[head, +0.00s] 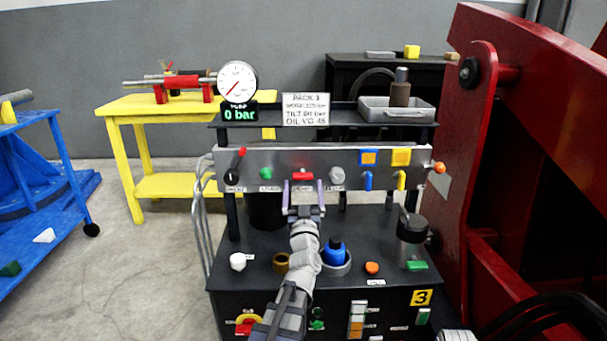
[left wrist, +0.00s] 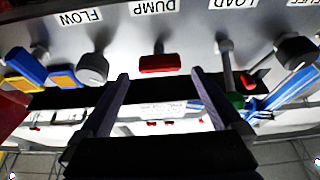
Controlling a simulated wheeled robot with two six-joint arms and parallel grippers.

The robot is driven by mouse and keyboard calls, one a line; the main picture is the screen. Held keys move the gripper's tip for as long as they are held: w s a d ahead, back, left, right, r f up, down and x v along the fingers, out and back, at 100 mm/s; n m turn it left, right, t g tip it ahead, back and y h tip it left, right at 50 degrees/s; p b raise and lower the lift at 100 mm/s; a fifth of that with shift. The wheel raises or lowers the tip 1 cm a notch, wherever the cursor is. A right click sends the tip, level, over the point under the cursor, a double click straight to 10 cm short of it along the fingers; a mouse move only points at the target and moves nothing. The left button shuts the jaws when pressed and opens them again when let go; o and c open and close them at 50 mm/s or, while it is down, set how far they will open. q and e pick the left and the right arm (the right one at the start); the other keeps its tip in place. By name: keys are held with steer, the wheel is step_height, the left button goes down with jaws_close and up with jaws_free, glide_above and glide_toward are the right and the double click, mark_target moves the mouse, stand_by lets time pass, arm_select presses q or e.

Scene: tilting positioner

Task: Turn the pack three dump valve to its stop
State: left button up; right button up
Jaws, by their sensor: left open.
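The dump valve's red handle (head: 303,176) is on the grey panel of the bench marked PACK 3, and it lies crosswise. In the left wrist view the red handle (left wrist: 160,63) shows beside the label DUMP (left wrist: 154,7), which appears upside down. My left gripper (head: 303,184) is open and empty in front of the handle. In the left wrist view, the fingertips of my left gripper (left wrist: 160,72) stand on either side of the handle's line, with the handle just beyond them. I cannot tell whether they touch it.
On the panel, a green knob (head: 266,173) and grey knob (head: 337,175) flank the handle. A red-tipped lever (head: 240,157) and blue and yellow valves stand farther out. The gauge (head: 237,82) display reads 0 bar. A red frame (head: 500,180) blocks the right side.

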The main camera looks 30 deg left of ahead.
mark_target(303, 179)
arm_select(q)
steer(key=p+x, duration=0.1)
steer(key=x, duration=0.4)
steer(key=shift+w+a+p, duration=0.1)
steer(key=shift+w+p, duration=0.1)
steer(key=shift+p, duration=0.1)
steer(key=shift+c, duration=0.4)
steer(key=c, duration=1.2)
